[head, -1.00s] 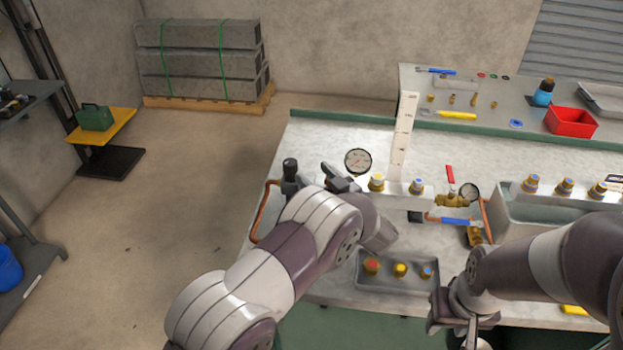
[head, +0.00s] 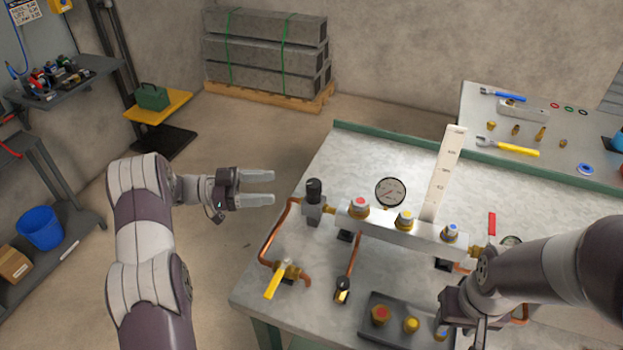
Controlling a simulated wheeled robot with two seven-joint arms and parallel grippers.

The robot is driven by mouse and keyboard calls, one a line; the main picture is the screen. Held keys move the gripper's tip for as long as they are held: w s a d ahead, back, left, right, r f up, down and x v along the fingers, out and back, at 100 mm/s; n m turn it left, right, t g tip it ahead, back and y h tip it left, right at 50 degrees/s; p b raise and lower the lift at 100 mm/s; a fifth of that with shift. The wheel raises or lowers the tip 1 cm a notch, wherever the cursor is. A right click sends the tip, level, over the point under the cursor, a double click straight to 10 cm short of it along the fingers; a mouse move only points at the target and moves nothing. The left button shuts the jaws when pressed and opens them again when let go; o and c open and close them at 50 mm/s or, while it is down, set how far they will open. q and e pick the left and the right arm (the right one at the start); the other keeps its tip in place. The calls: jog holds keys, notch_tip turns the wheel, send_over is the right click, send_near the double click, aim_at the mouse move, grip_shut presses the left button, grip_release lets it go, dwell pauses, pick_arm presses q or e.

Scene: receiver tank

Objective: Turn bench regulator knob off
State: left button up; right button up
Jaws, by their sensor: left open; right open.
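The bench regulator (head: 313,213) stands at the left end of the silver manifold, with an upright black knob (head: 314,188) on top. The gauge (head: 390,192) stands behind the manifold, to the right of the knob. My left gripper (head: 272,187) is open and empty. Its two fingers point right toward the knob, with a visible gap between fingertips and knob. My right gripper (head: 466,318) is low at the right, over the bench near the grey tray; its fingers are partly cut off by the picture's lower edge.
A copper pipe with a yellow-handled valve (head: 274,281) runs below the regulator. A grey tray (head: 372,305) holds fittings in front.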

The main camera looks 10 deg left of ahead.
aim_at(314, 183)
pick_arm(q)
jog(key=p+x, duration=0.2)
jog(key=x, duration=0.9)
jog(key=shift+d+r, duration=0.1)
jog(key=shift+d, duration=0.05)
jog(key=shift+w+d, duration=0.2)
jog(key=shift+d, duration=0.05)
jog(key=shift+c, duration=0.3)
jog(key=c, duration=0.9)
